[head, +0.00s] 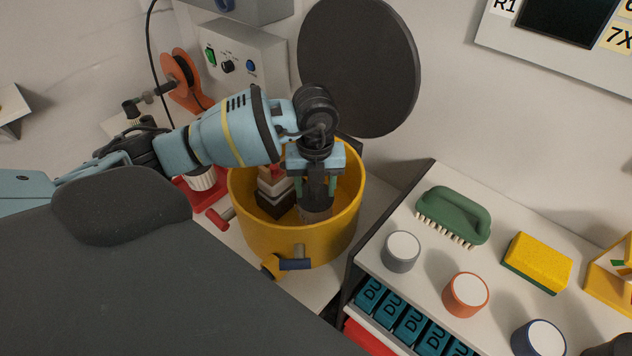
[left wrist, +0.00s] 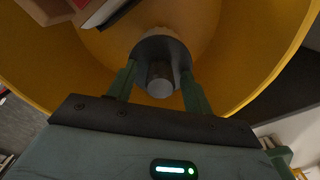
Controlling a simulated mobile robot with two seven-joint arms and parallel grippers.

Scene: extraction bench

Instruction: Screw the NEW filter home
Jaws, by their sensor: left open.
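My left gripper (head: 315,192) reaches down into an open yellow drum (head: 255,238). In the left wrist view its two green fingers (left wrist: 159,74) stand apart on either side of a round dark-grey cap with a lighter stub in its middle (left wrist: 160,84). I cannot tell whether the fingers touch it. The cap tops a dull cylinder, which shows below the gripper in the head view (head: 316,215). I cannot tell if this is the new filter. A white ribbed cylinder (head: 203,178) stands on a red base left of the drum, partly hidden by my arm. My right gripper is out of view.
Dark and red blocks (head: 274,192) sit inside the drum, left of the gripper. A large round dark lid (head: 360,65) stands behind it. A shelf at right holds a green brush (head: 455,213), a yellow sponge (head: 537,262) and several round pots.

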